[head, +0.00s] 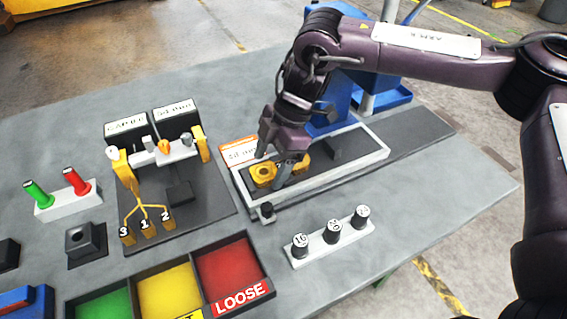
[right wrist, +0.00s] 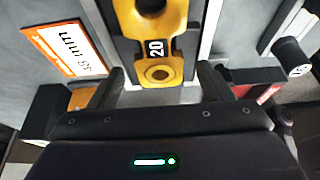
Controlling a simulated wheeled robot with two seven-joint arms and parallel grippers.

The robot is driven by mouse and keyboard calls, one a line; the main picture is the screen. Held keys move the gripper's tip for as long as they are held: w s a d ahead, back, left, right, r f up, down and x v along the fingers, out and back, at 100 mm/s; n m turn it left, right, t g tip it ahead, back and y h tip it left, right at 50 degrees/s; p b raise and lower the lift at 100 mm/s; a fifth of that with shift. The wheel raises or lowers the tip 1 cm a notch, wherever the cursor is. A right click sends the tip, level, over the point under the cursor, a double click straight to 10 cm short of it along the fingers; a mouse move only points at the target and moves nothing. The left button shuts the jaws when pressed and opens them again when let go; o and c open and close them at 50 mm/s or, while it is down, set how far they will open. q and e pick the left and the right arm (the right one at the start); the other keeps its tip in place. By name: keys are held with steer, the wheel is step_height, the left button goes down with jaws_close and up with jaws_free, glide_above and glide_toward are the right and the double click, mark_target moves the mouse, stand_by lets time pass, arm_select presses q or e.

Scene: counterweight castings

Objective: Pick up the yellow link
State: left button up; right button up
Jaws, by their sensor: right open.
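The yellow link (head: 263,175) lies in a white-framed tray (head: 335,178) on the grey table. My left gripper is not in view.
A white rack (head: 331,245) with three black numbered weights stands in front of the tray. Green, yellow and red bins (head: 237,308) lie at the front. A fixture with yellow parts (head: 145,220) is to the left. A blue stand (head: 335,105) rises behind the tray.

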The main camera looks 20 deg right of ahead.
steer(key=shift+a+f, duration=0.15)
steer(key=shift+f, duration=0.1)
steer(key=c, duration=1.4)
steer(key=shift+r, duration=0.1)
steer(key=shift+c, duration=0.3)
